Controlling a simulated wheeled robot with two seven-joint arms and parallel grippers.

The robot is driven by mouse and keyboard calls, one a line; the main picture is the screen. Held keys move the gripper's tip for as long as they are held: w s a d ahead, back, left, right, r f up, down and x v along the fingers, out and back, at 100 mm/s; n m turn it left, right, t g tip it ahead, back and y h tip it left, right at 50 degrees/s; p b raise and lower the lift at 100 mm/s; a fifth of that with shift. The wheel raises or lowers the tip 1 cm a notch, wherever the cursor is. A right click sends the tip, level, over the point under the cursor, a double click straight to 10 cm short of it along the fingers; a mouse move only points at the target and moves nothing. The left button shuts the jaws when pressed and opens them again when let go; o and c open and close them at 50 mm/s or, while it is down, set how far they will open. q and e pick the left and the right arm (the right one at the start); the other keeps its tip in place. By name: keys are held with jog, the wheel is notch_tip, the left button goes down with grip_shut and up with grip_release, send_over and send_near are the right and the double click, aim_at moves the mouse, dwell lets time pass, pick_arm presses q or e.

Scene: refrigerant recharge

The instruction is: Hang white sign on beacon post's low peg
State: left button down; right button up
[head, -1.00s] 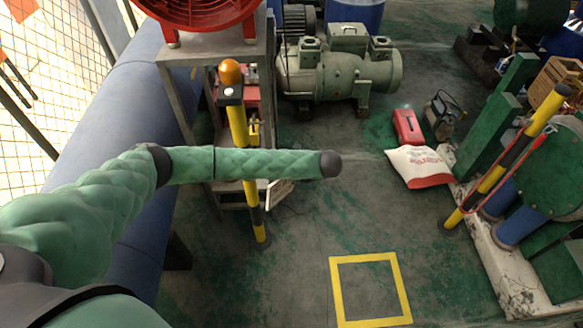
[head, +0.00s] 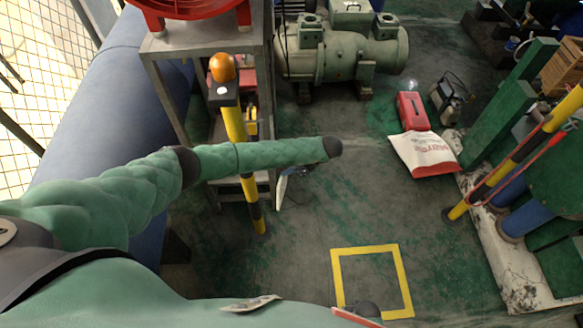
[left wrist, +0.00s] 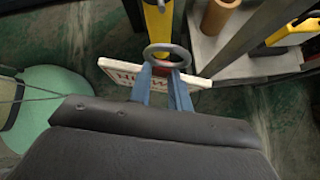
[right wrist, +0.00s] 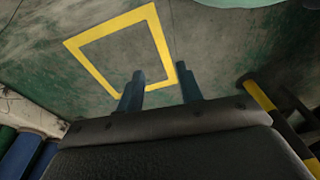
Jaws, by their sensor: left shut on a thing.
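The beacon post (head: 233,122) stands upright left of centre in the head view, yellow and black with an orange beacon on top. My left arm crosses in front of it. The white sign (head: 282,190) shows nearly edge-on just right of the post, below my arm. In the left wrist view my left gripper (left wrist: 165,75) is shut on the sign (left wrist: 122,73), which has red lettering and a grey ring (left wrist: 167,56) at its top. The ring overlaps the post (left wrist: 157,22); I cannot tell if they touch. The low peg is not clearly visible. My right gripper (right wrist: 158,88) is open and empty.
A grey metal stand (head: 165,42) is close behind the post, with a blue pipe (head: 105,110) to its left. A yellow square (head: 405,280) marks clear floor at front right. A white-and-red sack (head: 425,152) and another striped post (head: 500,165) are farther right.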

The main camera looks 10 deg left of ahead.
pick_arm(q)
jog(key=s+a, duration=0.2)
jog(key=a, duration=0.4)
jog(key=shift+a+f, duration=0.25)
jog(key=shift+a, duration=0.1)
pick_arm(e)
jog(key=shift+r, duration=0.2)
dwell(1.0)
pick_arm(q)
jog(key=shift+s+a+f, duration=0.1)
jog(key=shift+a, duration=0.05)
pick_arm(e)
jog(key=shift+w+a, duration=0.1)
dwell(0.5)
pick_arm(q)
jog(key=shift+s+a+f+b, duration=0.1)
jog(key=shift+a+f+b, duration=0.3)
jog(key=shift+a+b, duration=0.05)
pick_arm(e)
jog(key=shift+f, duration=0.3)
dwell(0.6)
dwell(0.4)
